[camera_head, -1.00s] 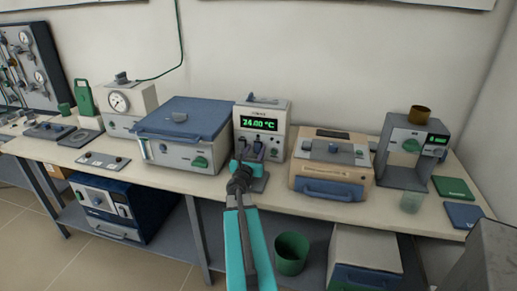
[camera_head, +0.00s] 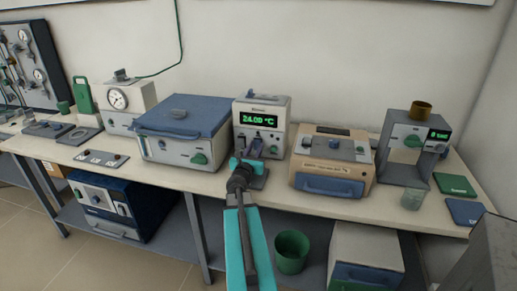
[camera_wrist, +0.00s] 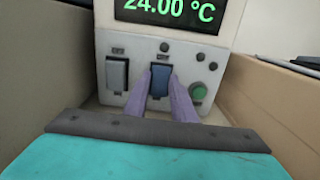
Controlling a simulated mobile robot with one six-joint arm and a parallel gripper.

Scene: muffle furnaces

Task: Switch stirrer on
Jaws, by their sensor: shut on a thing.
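A white instrument (camera_head: 279,111) with a lit green display reading 24.00 °C stands mid-bench; the wrist view also shows it (camera_wrist: 230,30). Its lower panel carries a grey rocker switch (camera_wrist: 117,74) at left, a blue rocker switch (camera_wrist: 159,80) in the middle and a green round knob (camera_wrist: 198,93) at right. The labels are too small to read. My gripper (camera_wrist: 160,84) is shut on the blue switch, with one purple finger at each side of it. In the head view my gripper (camera_head: 252,158) is at the instrument's front.
A blue-lidded furnace (camera_head: 185,115) stands close on the left and a tan box-shaped device (camera_head: 333,162) close on the right. A grey device with a green display (camera_head: 410,150) is farther right. A green bin (camera_head: 291,251) is under the bench.

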